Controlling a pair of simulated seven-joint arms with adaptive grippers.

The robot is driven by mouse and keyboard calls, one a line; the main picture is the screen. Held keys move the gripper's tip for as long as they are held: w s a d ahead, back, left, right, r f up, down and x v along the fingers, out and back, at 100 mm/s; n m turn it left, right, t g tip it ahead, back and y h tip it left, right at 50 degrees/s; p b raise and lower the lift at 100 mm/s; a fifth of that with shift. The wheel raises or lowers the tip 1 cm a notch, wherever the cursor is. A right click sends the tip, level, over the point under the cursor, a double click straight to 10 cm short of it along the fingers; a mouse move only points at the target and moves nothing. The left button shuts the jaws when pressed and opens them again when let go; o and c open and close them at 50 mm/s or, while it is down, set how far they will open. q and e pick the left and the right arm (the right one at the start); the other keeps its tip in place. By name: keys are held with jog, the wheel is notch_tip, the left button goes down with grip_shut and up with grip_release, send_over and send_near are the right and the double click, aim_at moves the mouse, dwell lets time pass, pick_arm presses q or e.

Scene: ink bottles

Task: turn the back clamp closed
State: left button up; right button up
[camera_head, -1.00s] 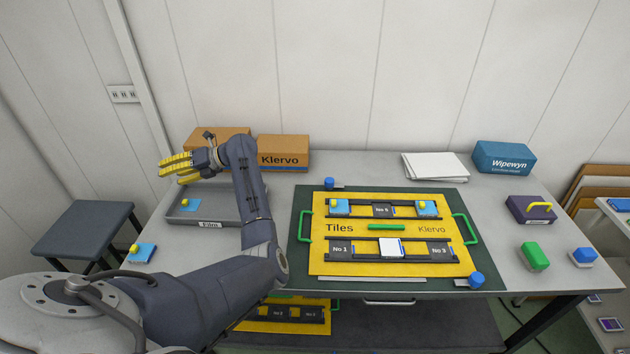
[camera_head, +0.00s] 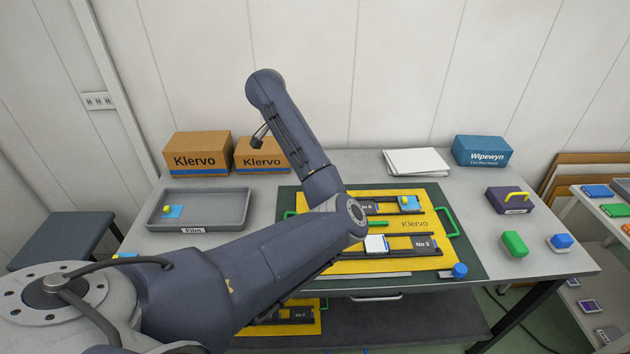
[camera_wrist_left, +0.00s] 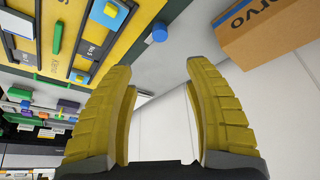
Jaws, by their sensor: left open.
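The back clamp (camera_wrist_left: 160,32), a blue knob at the back edge of the mat, shows in the left wrist view, beyond and between my fingertips. In the head view my arm hides it. My left gripper (camera_wrist_left: 160,75) is open and empty, its yellow fingers wide apart and clear of the clamp. In the head view the gripper is hidden behind my own arm. The front clamp (camera_head: 460,271) is a blue knob at the mat's front right corner. The yellow tile board (camera_head: 433,201) lies on the dark green mat (camera_head: 468,259), partly covered by my arm.
Cardboard boxes (camera_head: 198,153) stand at the back left; one (camera_wrist_left: 262,30) is close to my right-hand finger in the wrist view. A grey film tray (camera_head: 240,207) lies left of the mat. White papers (camera_head: 416,161) and a blue box (camera_head: 482,151) stand behind the board.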

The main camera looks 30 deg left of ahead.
pick_arm(q)
jog(key=shift+x, duration=8.6)
jog(key=shift+a, duration=0.1)
jog(key=shift+c, duration=0.2)
jog(key=shift+s, duration=0.1)
grip_shut()
jog(key=shift+r, duration=0.1)
